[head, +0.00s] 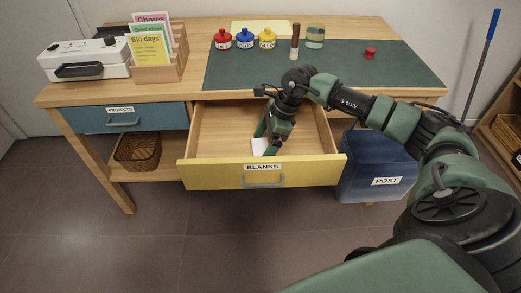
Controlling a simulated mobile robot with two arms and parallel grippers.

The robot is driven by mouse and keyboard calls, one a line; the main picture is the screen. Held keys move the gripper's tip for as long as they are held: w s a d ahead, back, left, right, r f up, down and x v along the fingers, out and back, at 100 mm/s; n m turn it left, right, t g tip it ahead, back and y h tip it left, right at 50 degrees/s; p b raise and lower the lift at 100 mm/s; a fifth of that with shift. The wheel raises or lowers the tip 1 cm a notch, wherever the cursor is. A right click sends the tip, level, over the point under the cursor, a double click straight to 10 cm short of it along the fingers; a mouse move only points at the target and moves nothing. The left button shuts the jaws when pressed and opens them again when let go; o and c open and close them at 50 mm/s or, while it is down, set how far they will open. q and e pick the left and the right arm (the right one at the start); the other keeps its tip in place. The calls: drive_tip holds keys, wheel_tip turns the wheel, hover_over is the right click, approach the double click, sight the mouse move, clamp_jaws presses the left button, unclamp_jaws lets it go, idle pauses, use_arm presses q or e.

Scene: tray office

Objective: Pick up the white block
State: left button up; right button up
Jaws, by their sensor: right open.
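The white block (259,146) lies in the open yellow drawer (220,172) labelled BLANKS, close to the drawer's front panel. My right gripper (266,137) reaches down into the drawer from above, with its fingers at the block. The gripper is open, and its fingers and wrist hide part of the block. I cannot tell whether the fingers touch it. My left gripper is not in view.
On the desk's green mat (400,68) stand red (222,40), blue (245,40) and yellow (267,40) pots, a brown-handled stamp, a glass jar (315,37) and a small red object (370,53). A blue POST bin (375,165) stands right of the drawer. The blue PROJECTS drawer (150,118) is shut.

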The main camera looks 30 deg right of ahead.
drive_tip(key=c, duration=1.5)
drive_tip(key=shift+r, duration=0.1)
